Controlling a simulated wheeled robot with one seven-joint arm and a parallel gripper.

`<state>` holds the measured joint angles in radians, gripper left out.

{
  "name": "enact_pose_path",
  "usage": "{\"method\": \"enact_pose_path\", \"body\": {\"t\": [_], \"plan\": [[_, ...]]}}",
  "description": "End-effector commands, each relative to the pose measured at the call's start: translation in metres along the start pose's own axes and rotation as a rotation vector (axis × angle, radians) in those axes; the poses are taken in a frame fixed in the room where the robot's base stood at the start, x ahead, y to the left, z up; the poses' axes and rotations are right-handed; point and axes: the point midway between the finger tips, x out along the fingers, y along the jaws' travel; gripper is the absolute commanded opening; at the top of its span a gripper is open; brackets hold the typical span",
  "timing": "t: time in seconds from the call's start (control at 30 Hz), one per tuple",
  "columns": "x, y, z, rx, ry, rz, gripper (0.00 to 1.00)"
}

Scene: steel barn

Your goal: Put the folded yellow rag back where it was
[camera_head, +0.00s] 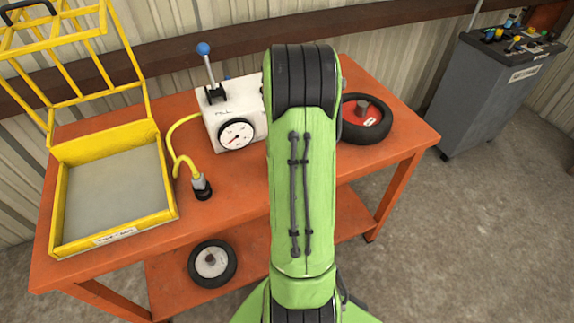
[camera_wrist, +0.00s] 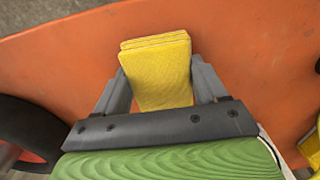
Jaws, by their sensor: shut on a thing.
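The folded yellow rag (camera_wrist: 158,72) shows in the wrist view as a thick layered pad. My gripper (camera_wrist: 160,80) is shut on it, with one grey finger along each side. Orange table top lies beyond and beneath the rag; I cannot tell whether the rag touches it. In the head view my green arm hides the gripper and the rag. The orange table (camera_head: 232,185) stands in front of me, and the spot behind my arm is hidden.
A yellow cage with a tray (camera_head: 170,190) stands left on the table. A white gauge box (camera_head: 222,112) with a blue-knobbed lever and yellow hose is mid-table. A red-hubbed wheel (camera_head: 378,132) lies right; another wheel (camera_head: 212,264) is on the lower shelf. A grey cabinet (camera_head: 482,95) stands far right.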

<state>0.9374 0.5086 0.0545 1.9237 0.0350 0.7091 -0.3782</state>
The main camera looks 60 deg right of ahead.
Motion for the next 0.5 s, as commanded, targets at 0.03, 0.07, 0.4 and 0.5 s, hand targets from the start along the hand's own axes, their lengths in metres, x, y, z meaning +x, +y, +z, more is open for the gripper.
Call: {"method": "enact_pose_path", "body": {"t": [0.03,0.07,0.4,0.5], "plan": [[-0.0001,0.0001,-0.0001,0.000,0.000,0.000,0.47],[0.0009,0.0001,0.0000,0.000,0.000,0.000,0.47],[0.0027,0.0000,0.0001,0.000,-0.001,0.000,0.97],[0.0026,0.0000,0.0001,0.000,-0.001,0.000,0.97]]}}
